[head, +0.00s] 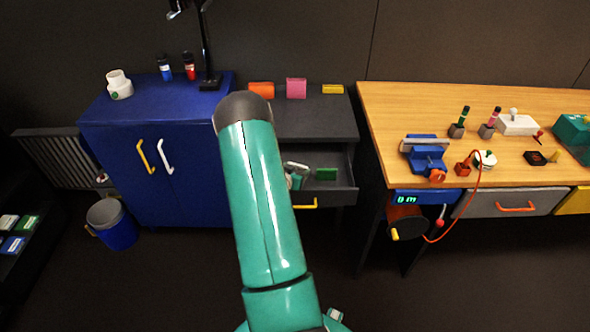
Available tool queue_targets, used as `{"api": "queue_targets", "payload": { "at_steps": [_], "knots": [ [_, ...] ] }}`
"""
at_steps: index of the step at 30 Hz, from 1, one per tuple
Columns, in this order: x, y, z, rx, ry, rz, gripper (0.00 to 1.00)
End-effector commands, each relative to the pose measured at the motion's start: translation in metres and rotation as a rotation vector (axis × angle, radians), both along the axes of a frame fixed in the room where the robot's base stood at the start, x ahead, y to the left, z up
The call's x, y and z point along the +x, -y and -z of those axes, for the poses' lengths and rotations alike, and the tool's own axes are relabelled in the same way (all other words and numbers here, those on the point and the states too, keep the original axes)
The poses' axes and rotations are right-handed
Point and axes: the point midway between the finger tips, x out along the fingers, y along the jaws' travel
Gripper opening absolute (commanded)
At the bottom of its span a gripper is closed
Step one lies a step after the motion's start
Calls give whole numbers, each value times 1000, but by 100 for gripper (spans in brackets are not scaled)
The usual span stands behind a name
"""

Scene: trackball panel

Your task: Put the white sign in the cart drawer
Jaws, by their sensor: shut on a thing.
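The cart (340,125) is dark grey, and its drawer (345,192) stands open with a yellow handle at the front. A green block (326,174) lies inside the drawer. My gripper (297,175) is at the left part of the open drawer, largely hidden behind my teal arm. It is shut on a small pale piece (298,166), which looks like the white sign. Most of that piece is hidden, and I cannot tell whether it touches the drawer floor.
Orange (261,89), pink (296,88) and yellow (333,89) blocks sit on the cart top. A blue cabinet (190,120) stands left, a wooden workbench (385,105) right. The drawer's right side has some free room.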

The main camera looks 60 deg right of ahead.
Motion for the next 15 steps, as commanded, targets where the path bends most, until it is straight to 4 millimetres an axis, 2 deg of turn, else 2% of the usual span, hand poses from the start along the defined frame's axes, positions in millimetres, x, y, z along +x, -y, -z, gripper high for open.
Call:
{"api": "queue_targets", "payload": {
  "at_steps": [5,6,9,15],
  "knots": [
    [-1,0,3,0,-3,1,48],
    [-1,0,4,1,-3,1,74],
    [-2,0,4,1,-4,2,92],
    [-3,0,4,2,-4,3,92]
  ]
}}
